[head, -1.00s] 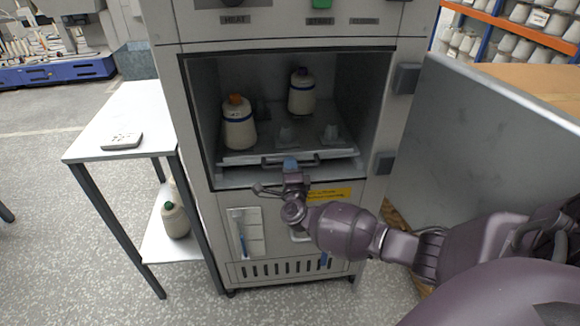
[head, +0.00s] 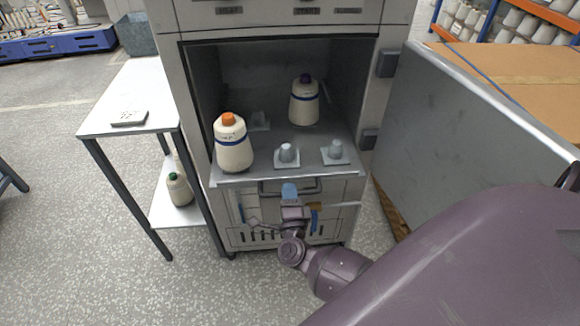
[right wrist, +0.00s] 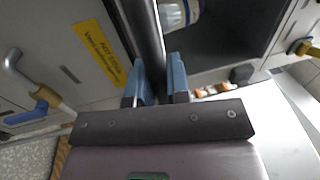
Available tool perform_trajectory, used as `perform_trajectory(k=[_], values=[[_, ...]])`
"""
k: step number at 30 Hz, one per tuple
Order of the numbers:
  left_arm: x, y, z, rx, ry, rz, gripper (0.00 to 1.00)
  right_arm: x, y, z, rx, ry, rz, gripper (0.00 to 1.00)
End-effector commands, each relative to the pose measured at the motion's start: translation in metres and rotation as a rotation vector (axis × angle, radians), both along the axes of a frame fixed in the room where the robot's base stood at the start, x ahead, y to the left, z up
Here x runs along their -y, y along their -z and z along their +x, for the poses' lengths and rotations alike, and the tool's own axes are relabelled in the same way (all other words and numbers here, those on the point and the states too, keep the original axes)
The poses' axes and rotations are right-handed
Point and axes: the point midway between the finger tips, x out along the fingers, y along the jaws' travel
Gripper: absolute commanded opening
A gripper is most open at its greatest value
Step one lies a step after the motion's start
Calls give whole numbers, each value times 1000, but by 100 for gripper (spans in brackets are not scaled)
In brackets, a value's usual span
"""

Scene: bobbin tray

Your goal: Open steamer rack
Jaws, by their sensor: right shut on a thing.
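The steamer rack (head: 312,166) is a grey sliding tray that sticks out of the front of the open steamer cabinet (head: 190,140). On it stand a cream bobbin with an orange top (head: 233,145) at the front left and one with a purple top (head: 304,101) farther back. Several pegs show bare. My right gripper (head: 290,190) is at the rack's handle (head: 312,186), below the front edge. In the right wrist view its blue fingertips (right wrist: 160,82) are shut around the dark handle bar (right wrist: 143,30). My left gripper is out of view.
The cabinet door (head: 440,120) stands wide open on the right, beside my right arm. A white side table (head: 142,85) stands at the left with a small grey device (head: 130,117) on top. A green-topped bobbin (head: 179,188) stands on its lower shelf.

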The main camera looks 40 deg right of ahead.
Motion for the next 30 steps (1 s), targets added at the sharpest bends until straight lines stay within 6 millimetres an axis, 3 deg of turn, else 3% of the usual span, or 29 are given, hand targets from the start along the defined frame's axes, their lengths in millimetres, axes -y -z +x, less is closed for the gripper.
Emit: perform_trajectory(k=[6,15,21,30], values=[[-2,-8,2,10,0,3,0,-33,-2,-53,0,3,3,0],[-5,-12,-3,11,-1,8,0,-69,0,-113,-1,2,1,0],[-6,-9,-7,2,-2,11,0,-84,0,-138,-1,0,1,0],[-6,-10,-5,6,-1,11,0,-93,0,-152,1,0,-1,0]])
